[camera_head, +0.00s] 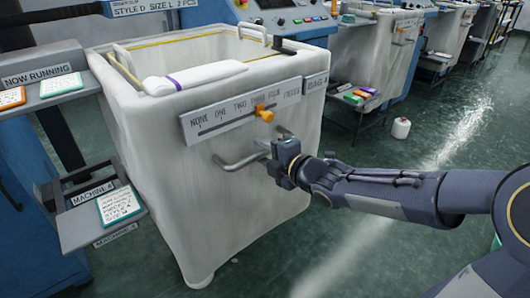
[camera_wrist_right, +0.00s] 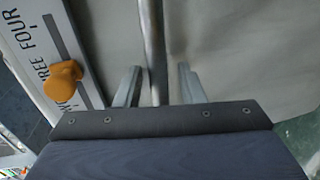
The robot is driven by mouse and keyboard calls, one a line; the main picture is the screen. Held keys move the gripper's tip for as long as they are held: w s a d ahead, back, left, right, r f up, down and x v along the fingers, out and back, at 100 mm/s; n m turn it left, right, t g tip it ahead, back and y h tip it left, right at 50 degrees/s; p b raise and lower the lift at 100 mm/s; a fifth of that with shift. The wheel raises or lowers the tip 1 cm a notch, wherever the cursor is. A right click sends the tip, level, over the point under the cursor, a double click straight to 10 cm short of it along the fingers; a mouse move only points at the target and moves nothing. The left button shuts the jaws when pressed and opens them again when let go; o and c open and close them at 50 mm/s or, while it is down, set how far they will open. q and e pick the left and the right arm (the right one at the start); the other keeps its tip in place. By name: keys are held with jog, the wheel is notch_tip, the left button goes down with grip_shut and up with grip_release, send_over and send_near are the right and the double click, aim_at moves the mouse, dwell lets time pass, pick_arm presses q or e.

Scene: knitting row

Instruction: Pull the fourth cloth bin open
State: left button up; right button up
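The large off-white cloth bin (camera_head: 215,200) stands at the middle left in the head view, apparently marked as number 4. Its front has a grey bar handle (camera_head: 240,162) below a label strip (camera_head: 215,122) with an orange knob (camera_head: 264,113). My right gripper (camera_head: 268,150) is at the right part of the handle. In the right wrist view, the handle bar (camera_wrist_right: 153,45) runs between the two fingers of the right gripper (camera_wrist_right: 160,82). The fingers are apart, with a gap on the bar's right side. My left gripper is not in view.
A white roll with a purple band (camera_head: 195,78) lies on the bin's top. Card shelves (camera_head: 85,222) stand close at its left. Another bin (camera_head: 365,55) and a small white container (camera_head: 400,128) are behind. The green floor in front is clear.

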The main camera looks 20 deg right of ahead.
jog(key=p+v, duration=0.3)
jog(key=v, duration=0.4)
jog(key=shift+s+d, duration=0.15)
jog(key=shift+s, duration=0.2)
